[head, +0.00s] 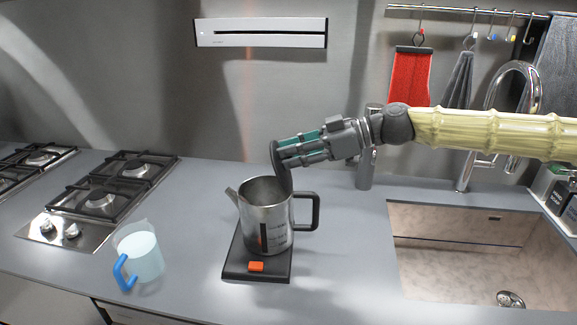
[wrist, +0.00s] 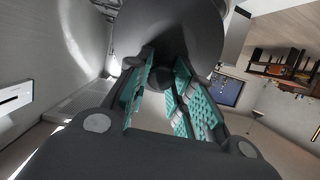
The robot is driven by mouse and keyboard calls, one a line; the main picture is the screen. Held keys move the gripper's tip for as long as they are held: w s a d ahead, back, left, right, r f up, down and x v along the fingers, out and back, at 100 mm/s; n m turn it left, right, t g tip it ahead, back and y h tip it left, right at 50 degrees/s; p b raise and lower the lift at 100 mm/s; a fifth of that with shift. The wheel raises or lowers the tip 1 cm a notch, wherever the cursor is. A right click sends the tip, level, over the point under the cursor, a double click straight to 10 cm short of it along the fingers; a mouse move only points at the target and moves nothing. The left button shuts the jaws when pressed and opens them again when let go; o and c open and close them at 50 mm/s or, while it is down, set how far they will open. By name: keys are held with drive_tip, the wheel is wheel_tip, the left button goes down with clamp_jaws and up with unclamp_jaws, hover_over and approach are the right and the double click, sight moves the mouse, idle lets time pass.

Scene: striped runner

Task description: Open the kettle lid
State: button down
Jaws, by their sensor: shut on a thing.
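The steel kettle (head: 267,215) with a black handle stands upright on its dark base (head: 235,265), its spout to the left. Its dark lid (head: 279,168) is tilted up to nearly upright, with its lower edge at the kettle's rim near the handle side. The kettle's mouth is uncovered. My gripper (head: 287,151) comes in from the right above the handle and is shut on the lid's knob. In the wrist view the lid (wrist: 180,25) is a large grey disc, and its round knob sits between the teal finger pads of my gripper (wrist: 160,76).
A clear jug (head: 143,258) with a blue handle stands at the front left, beside the gas hob (head: 105,195). A sink (head: 480,245) with a chrome tap (head: 487,120) lies to the right. A grey cylinder (head: 365,170) stands behind the kettle. Towels hang from a rail.

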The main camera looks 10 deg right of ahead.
drive_tip(key=shift+s+d+f+t+y+b, duration=0.15)
drive_tip(key=shift+d+f+y+b, duration=0.3)
drive_tip(key=shift+b, duration=1.85)
drive_tip(key=shift+s+d+f+t+y+b, duration=0.15)
drive_tip(key=shift+d+f+y+b, duration=0.3)
drive_tip(key=shift+b, duration=1.85)
drive_tip(key=y+b, duration=0.1)
drive_tip(key=b, duration=0.1)
drive_tip(key=shift+d+b, duration=0.25)
drive_tip(key=shift+b, duration=0.05)
drive_tip(key=shift+s+d+r+b, duration=0.1)
drive_tip(key=shift+d+r+b, duration=0.05)
drive_tip(key=shift+b, duration=0.8)
drive_tip(key=c, duration=1.6)
unclamp_jaws()
drive_tip(key=o, duration=0.4)
drive_tip(key=shift+w, duration=0.3)
drive_tip(key=shift+s+r, duration=0.2)
drive_tip(key=f+v, duration=0.1)
drive_tip(key=v, duration=1.1)
drive_tip(key=shift+y, duration=0.3)
drive_tip(key=shift+s+d+r, duration=0.1)
drive_tip(key=shift+r, duration=0.05)
